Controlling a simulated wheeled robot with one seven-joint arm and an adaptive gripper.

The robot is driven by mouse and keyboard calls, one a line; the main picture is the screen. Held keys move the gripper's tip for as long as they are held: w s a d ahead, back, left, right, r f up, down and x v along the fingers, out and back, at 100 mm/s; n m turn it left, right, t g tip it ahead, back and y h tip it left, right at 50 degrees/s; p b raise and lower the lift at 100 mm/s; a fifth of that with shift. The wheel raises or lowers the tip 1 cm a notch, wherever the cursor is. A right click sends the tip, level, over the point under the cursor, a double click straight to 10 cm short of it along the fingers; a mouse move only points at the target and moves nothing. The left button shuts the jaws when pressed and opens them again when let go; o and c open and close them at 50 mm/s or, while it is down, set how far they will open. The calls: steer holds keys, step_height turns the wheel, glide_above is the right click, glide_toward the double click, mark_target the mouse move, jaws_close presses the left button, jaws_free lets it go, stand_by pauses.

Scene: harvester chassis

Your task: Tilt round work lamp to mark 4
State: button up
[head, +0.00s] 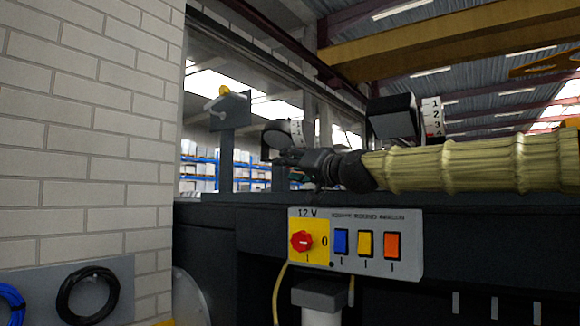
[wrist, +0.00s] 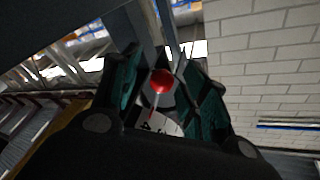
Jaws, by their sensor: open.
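The round work lamp (head: 277,139) is a dark round lamp on the chassis top in the head view, with a white numbered scale (head: 297,128) beside it. Its lower part is hidden behind my gripper (head: 284,160). In the wrist view a red ball knob (wrist: 160,81) on a thin rod shows between the two teal-padded fingers of my gripper (wrist: 161,88). The fingers are apart, one on each side of the knob; I cannot tell whether they touch it. Part of a white scale (wrist: 168,126) with a 4 shows below the knob. The lamp's present mark is not readable.
A square lamp (head: 391,117) with a scale marked 1 to 4 (head: 432,116) stands to the right, behind my arm. An amber beacon (head: 224,91) is on a post at left. A switch panel (head: 355,244) is below. A white brick wall (head: 85,130) fills the left.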

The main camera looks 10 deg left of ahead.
steer(key=v, duration=1.1)
steer(key=shift+d, duration=0.15)
steer(key=shift+f, duration=0.1)
